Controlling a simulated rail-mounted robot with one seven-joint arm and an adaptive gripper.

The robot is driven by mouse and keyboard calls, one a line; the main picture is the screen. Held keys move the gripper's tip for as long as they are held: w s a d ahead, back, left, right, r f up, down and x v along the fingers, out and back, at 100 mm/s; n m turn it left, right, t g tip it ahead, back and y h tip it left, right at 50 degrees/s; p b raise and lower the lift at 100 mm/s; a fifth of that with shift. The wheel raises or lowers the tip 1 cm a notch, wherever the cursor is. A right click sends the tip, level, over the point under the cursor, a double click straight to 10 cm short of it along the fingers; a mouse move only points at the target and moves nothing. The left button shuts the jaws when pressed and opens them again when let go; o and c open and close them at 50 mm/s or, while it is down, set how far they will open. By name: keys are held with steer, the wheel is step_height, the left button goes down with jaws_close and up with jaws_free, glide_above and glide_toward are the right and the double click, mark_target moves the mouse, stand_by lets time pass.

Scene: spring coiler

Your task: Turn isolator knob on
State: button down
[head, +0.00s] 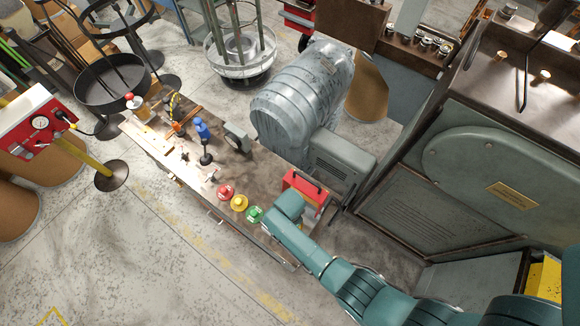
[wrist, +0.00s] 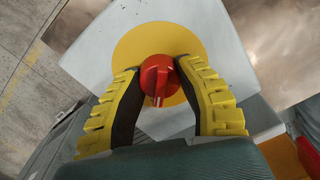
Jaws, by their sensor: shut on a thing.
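The red isolator knob (wrist: 156,80) sits at the middle of a round yellow plate (wrist: 143,40) on a pale grey panel (wrist: 85,55) in the wrist view. Its grip bar points toward the bottom of the picture, with a pale mark near that end. My gripper (wrist: 157,72) has its yellow and black fingers on either side of the knob, shut on it. In the head view my teal gripper end (head: 289,206) is at the right end of the bench, beside a red box (head: 305,186). The knob cannot be made out there.
The long bench (head: 150,130) holds red (head: 226,192), yellow (head: 239,203) and green (head: 254,214) buttons close to my gripper. A grey motor (head: 300,100) stands behind. A large green machine (head: 500,150) is at right. The floor in front is clear.

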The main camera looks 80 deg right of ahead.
steer(key=shift+s+a+f, duration=0.1)
steer(key=shift+f, duration=0.05)
steer(key=c, duration=0.6)
jaws_free()
steer(key=shift+r, duration=0.5)
step_height(320, 180, up, 11)
steer(key=shift+r, duration=0.1)
